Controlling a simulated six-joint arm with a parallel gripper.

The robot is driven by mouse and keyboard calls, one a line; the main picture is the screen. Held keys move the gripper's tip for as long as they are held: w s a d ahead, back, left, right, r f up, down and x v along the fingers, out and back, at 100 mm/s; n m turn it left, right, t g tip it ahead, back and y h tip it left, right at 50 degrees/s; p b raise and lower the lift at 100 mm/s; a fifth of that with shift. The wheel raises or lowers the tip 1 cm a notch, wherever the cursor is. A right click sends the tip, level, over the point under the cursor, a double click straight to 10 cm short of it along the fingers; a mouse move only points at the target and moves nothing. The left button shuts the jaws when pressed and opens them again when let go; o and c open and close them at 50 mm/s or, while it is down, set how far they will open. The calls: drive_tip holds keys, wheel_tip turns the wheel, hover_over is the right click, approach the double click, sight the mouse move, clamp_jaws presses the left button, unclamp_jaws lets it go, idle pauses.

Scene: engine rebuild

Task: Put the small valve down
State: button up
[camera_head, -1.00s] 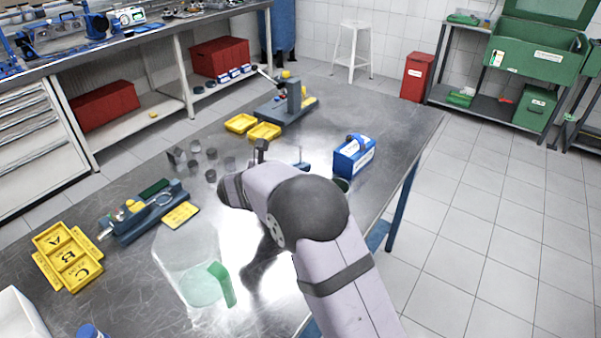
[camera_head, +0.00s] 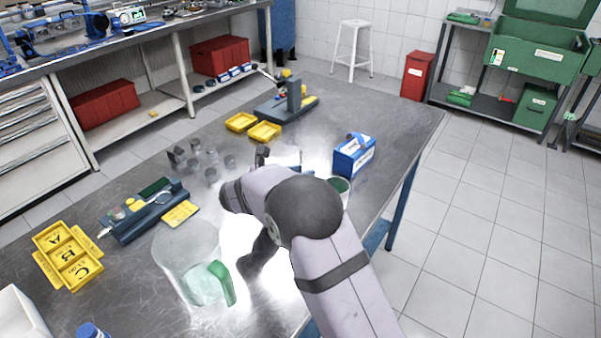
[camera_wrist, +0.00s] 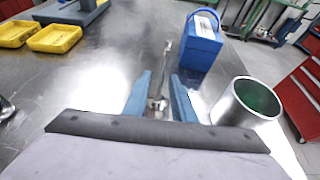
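The small valve (camera_wrist: 165,62) shows in the wrist view as a thin upright metal stem with a wider foot low between the fingers. My gripper (camera_wrist: 161,76) has two blue fingers, one on each side of the valve, with gaps visible between the fingertips and the stem. The gripper appears open. Whether the valve's foot touches a finger or the bench is hard to tell. In the head view my arm hides most of the gripper and the valve.
A blue box (camera_head: 353,155) and a metal cup with a green inside (camera_wrist: 246,102) stand close to the right. Yellow trays (camera_head: 264,131) lie at the back. Several small grey cylinders (camera_head: 211,157), a clear jug (camera_head: 190,262) and yellow lettered trays (camera_head: 68,257) are on the bench (camera_head: 398,125).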

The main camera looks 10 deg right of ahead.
drive_tip(key=shift+r, duration=0.15)
drive_tip(key=v, duration=0.1)
drive_tip(key=b+v, duration=0.1)
drive_tip(key=v, duration=0.1)
drive_tip(key=shift+r, duration=0.4)
wheel_tip(320, 180, up, 6)
drive_tip(key=shift+r, duration=0.15)
drive_tip(key=shift+w+d, duration=0.1)
